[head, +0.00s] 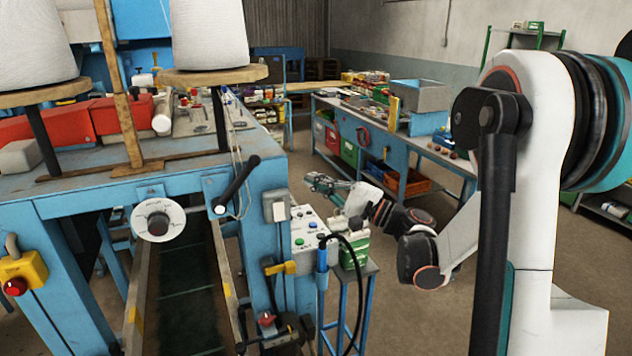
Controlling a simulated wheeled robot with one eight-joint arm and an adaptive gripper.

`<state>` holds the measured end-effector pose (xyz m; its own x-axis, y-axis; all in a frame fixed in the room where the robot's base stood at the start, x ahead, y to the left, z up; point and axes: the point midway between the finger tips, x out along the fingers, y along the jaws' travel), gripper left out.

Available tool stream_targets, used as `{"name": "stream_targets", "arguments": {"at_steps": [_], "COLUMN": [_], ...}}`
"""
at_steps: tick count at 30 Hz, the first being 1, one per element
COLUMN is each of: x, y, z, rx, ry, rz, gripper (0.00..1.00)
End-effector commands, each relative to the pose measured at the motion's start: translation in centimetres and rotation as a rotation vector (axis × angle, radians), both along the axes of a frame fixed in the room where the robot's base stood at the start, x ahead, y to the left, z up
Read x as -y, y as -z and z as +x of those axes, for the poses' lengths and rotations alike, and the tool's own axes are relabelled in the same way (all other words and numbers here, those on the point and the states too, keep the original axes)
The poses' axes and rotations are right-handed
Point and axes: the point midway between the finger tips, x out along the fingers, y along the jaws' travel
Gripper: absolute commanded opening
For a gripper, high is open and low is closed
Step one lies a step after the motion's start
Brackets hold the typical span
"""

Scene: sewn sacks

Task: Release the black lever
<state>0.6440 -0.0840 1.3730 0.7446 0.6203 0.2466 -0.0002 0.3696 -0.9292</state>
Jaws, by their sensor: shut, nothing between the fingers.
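The black lever (236,184) is on the front of the blue machine (150,190), right of a white dial (158,220). It slants up to the right from its pivot near the machine's front edge. My gripper (312,181) is to the right of the lever and apart from it, with its tip pointing left. It is small in the picture and looks shut and empty.
A control panel (304,234) with coloured buttons stands below my gripper. Large white yarn cones (210,35) stand on wooden discs above the machine. A blue workbench (400,150) with bins is behind. Open floor lies between the machine and the bench.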

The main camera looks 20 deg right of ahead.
Motion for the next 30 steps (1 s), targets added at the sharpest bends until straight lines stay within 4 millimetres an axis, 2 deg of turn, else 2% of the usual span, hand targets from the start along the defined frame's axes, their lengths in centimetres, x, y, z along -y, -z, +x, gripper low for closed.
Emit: {"name": "stream_targets", "arguments": {"at_steps": [10,18,30], "x": [-4.4,-7.4,-8.0], "y": [-1.7,-2.9,-3.2], "z": [5.1,5.3,5.3], "rx": [-0.001,0.0,0.001], "ry": [-0.002,-0.001,0.0], "rz": [-0.001,-0.001,-0.001], "gripper": [0.0,0.0,0.0]}}
